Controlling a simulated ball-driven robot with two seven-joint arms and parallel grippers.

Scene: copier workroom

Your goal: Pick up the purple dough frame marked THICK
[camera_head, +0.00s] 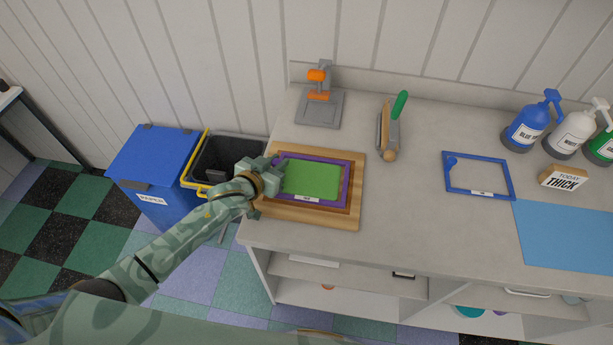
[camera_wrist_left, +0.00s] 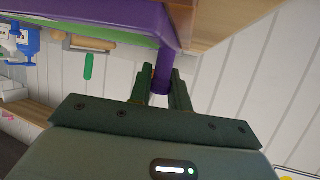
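The purple dough frame (camera_head: 346,185) lies on a wooden board (camera_head: 340,222) around a flat green sheet of dough (camera_head: 312,180). Its small white label on the near side is too small to read. My left gripper (camera_head: 277,170) is at the frame's left side and hides part of it. In the left wrist view the purple frame (camera_wrist_left: 95,22) is close above, and its purple knob (camera_wrist_left: 160,86) sits between my left fingers (camera_wrist_left: 161,90), which appear to touch it on both sides. I cannot see my right gripper.
A blue frame (camera_head: 478,192) with a white label lies to the right. A sign reading TODAY THICK (camera_head: 563,179) stands near several pump bottles (camera_head: 532,125). Bins (camera_head: 153,160) stand left of the counter.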

